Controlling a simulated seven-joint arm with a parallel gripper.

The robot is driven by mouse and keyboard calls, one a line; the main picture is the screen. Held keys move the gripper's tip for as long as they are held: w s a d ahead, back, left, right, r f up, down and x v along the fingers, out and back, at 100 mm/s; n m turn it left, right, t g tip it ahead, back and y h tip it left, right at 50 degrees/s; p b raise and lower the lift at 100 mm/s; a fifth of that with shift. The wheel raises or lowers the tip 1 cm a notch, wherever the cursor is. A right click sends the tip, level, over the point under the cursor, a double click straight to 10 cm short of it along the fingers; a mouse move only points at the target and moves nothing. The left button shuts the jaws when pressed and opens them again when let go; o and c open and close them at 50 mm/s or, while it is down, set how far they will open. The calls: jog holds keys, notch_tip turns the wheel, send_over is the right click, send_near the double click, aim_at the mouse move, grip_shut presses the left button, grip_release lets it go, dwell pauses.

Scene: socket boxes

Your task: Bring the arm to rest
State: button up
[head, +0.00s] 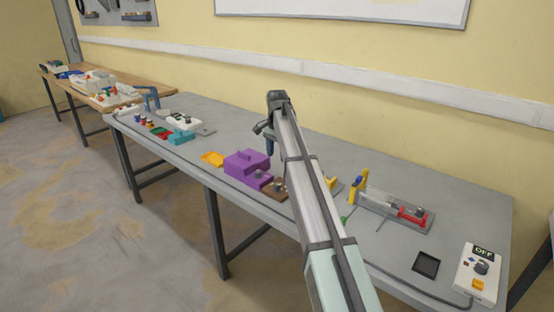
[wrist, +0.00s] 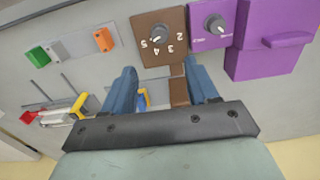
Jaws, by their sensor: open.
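My gripper (wrist: 163,92) shows in the wrist view with two blue fingers apart and nothing between them. It is above the table, facing a brown box with a numbered dial (wrist: 162,38). In the head view my gripper (head: 268,140) hangs over the grey table (head: 330,160), behind the purple box, and my arm reaches up from the lower right. The fingertips are partly hidden there by the arm.
A purple box (head: 247,164) and a brown dial box (head: 275,190) stand close to my gripper. To the right are a clamp fixture with a red handle (head: 412,216) and a white OFF switch box (head: 478,273). Several small boxes lie further left. The wall stands behind.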

dwell(0.3)
jog(key=s+a+f+n+t+y, duration=0.1)
jog(key=s+a+f+n+y, duration=0.15)
jog(key=s+f, duration=0.55)
jog(key=s+a+f+n+t+y, duration=0.1)
jog(key=s+a+f+t+y, duration=0.15)
jog(key=s+f, duration=0.65)
jog(key=s+d+f+n+g+h, duration=0.1)
jog(key=s+d+f+g, duration=0.15)
jog(key=s+f, duration=0.7)
jog(key=s+d+f+n+g+h, duration=0.25)
jog(key=s+f, duration=0.45)
jog(key=f, duration=0.5)
jog(key=s+d+f+g, duration=0.1)
jog(key=s+d+f, duration=0.1)
jog(key=s+f, duration=0.4)
jog(key=s+d+f+n+g+h, duration=0.1)
jog(key=s+f, duration=0.6)
jog(key=s, duration=1)
jog(key=s+d+f+n+g, duration=0.1)
jog(key=s+d+f+g, duration=0.2)
jog(key=s, duration=0.9)
notch_tip(320, 180, down, 4)
jog(key=shift+d+r, duration=0.1)
jog(key=shift+d, duration=1)
